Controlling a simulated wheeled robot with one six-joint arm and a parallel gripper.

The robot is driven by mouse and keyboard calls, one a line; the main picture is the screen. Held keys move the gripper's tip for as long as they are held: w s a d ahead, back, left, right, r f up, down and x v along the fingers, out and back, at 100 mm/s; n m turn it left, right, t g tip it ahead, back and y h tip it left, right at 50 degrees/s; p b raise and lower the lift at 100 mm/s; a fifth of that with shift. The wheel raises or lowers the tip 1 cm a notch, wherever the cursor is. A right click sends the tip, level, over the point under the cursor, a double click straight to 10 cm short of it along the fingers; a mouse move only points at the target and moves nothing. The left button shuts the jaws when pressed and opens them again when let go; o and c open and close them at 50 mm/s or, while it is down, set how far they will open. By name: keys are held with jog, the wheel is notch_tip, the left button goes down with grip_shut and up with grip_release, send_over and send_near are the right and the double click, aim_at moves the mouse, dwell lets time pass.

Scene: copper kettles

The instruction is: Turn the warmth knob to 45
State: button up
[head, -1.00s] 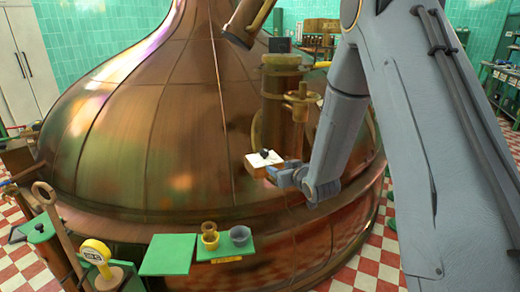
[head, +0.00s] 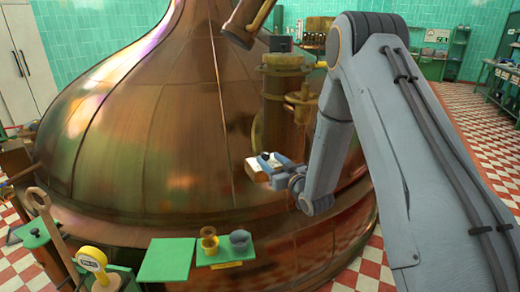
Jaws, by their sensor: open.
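The likely warmth knob is a small dark knob (head: 265,156) on a white-topped box with an orange-brown front (head: 256,168), on the front of the copper kettle (head: 160,130). My gripper (head: 268,163) is at the right side of this box, its blue-grey fingers open and reaching over the box top close to the knob. I cannot tell whether the fingers touch the knob. Any scale marks or the knob's setting are too small to read.
A brass pipe fitting (head: 295,105) rises just behind the box. Green shelves (head: 168,260) below hold a brass cup (head: 209,241) and a grey cup (head: 240,241). Checkered floor (head: 470,115) is open at the right.

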jog(key=p+x, duration=0.2)
jog(key=x, duration=0.6)
jog(key=shift+r, duration=0.1)
jog(key=c, duration=1)
